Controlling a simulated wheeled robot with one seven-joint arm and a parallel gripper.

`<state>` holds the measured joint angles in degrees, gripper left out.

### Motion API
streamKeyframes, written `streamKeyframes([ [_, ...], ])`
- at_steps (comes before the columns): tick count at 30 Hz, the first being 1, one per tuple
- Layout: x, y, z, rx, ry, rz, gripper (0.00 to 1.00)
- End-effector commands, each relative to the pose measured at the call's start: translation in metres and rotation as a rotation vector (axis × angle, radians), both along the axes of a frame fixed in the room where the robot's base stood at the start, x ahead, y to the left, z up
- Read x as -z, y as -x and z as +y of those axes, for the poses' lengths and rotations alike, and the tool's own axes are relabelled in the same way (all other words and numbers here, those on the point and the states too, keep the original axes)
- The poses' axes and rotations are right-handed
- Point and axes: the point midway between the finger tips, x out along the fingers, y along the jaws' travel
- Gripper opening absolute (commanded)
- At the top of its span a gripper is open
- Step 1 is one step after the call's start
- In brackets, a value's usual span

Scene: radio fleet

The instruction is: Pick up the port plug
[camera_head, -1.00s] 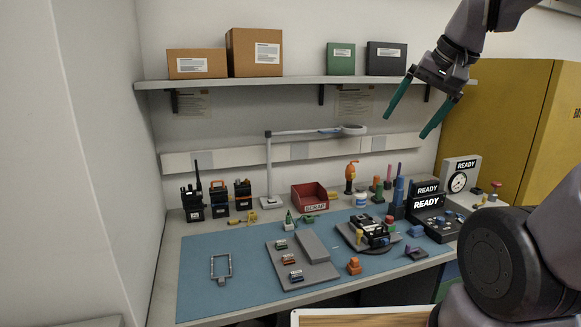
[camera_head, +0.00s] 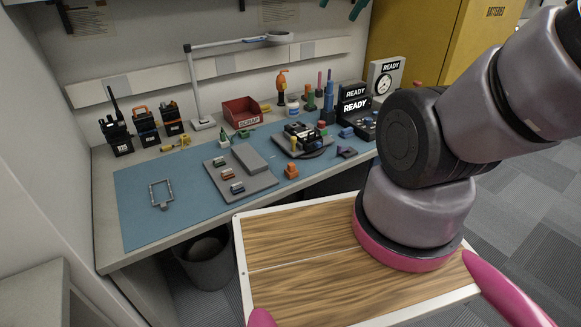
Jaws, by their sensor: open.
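I cannot tell for sure which small part is the port plug. Candidates on the blue mat (camera_head: 140,205) are an orange part (camera_head: 291,171) at its front, a dark purple part (camera_head: 346,152) right of that, and a small green part (camera_head: 243,133) near the red bin. A black device (camera_head: 303,137) sits on a dark stand in the mat's right part. My gripper (camera_head: 341,6) shows only as two teal fingertips at the top edge, apart and with nothing seen between them. It is high above the bench, clear of all parts; its body is out of frame.
A grey tray (camera_head: 262,183) with several small coloured parts lies mid-mat. A lamp (camera_head: 195,95), a red bin (camera_head: 240,112) and radios (camera_head: 145,125) stand behind. Black READY boxes (camera_head: 354,98) stand at right. A wire frame (camera_head: 161,193) lies left, with bare mat around it.

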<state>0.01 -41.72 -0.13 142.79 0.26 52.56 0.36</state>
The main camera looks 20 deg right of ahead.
Motion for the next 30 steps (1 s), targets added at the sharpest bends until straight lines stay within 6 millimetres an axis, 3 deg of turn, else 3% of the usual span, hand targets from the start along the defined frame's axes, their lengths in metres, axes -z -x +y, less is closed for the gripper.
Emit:
streamKeyframes([
  [5,0.024,-0.032,0.005,0.053,-0.072,0.120,0.60],
  [14,0.101,-0.100,0.014,0.230,-0.229,0.394,0.60],
  [21,0.187,-0.138,0.017,0.410,-0.318,0.609,0.60],
  [30,0.302,-0.154,0.017,0.647,-0.372,0.838,0.60],
])
